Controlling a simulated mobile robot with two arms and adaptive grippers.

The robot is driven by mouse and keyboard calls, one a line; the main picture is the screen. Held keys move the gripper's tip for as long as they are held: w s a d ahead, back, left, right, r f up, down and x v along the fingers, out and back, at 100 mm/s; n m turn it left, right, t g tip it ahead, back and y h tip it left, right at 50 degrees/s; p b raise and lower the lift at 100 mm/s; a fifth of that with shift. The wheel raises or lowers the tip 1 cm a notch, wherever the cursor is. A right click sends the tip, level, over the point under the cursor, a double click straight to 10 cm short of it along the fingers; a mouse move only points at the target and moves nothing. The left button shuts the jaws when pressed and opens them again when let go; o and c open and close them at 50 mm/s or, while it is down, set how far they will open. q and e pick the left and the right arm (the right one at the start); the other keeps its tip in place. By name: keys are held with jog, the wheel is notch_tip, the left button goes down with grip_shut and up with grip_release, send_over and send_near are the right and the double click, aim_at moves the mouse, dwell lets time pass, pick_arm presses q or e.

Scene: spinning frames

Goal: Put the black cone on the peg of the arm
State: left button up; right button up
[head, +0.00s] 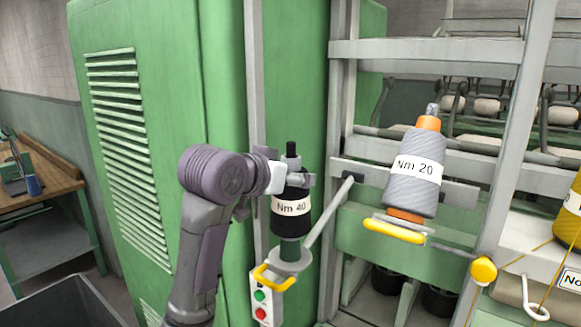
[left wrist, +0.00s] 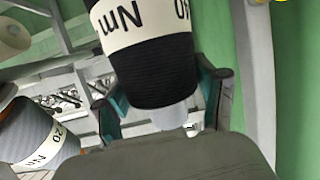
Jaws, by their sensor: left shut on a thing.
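The black cone (head: 291,225), labelled Nm 40, stands upright in the middle of the head view. My left gripper (head: 288,180) is shut around its upper end, with a dark tip showing above the fingers. In the left wrist view the black cone (left wrist: 160,72) appears upside down between the fingers of my left gripper (left wrist: 165,105). A grey slanting arm (head: 328,212) carries a round plate (head: 289,261) below the cone. The cone's dark green lower tube overlaps this plate in the picture. The peg is hidden, and I cannot tell whether it is inside the cone.
A grey Nm 20 cone (head: 412,172) sits on another holder to the right. A green cabinet (head: 150,150) stands behind my arm. A yellow cone (head: 570,222) is at the right edge. A button box (head: 262,298) hangs below the plate.

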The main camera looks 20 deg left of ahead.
aim_at(290, 201)
pick_arm(q)
jog(key=shift+f, duration=0.3)
jog(key=shift+f+b, duration=0.95)
jog(key=shift+f, duration=1.3)
jog(key=o, duration=1.9)
jog(key=shift+s, duration=0.1)
jog(key=shift+f, duration=0.1)
